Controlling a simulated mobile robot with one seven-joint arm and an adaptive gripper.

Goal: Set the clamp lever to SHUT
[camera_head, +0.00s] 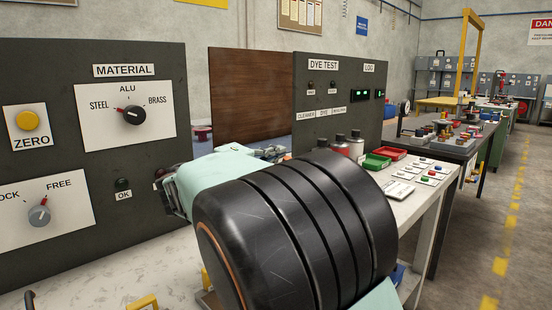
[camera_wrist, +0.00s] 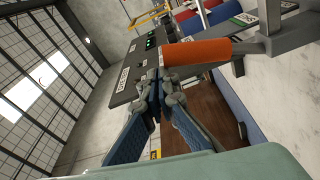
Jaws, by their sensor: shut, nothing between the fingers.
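In the wrist view an orange cylindrical handle (camera_wrist: 198,52) sits on a grey metal lever arm (camera_wrist: 258,43), which I take to be the clamp lever. My gripper (camera_wrist: 157,90) is shut and empty, its blue-grey fingers meeting just beside the handle's left end. I cannot tell whether they touch it. A small label (camera_wrist: 245,18) lies near the lever; its text is unreadable. In the head view my arm hides most of this area, and I cannot make out the lever's setting or a spool.
In the head view a dark panel (camera_head: 60,110) with a MATERIAL dial and a LOCK/FREE knob (camera_head: 40,216) stands at left. A DYE TEST panel (camera_head: 340,90), bottles (camera_head: 340,144), a green bin (camera_head: 376,161) and a red bin (camera_head: 391,153) stand beyond my arm. The aisle at right is clear.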

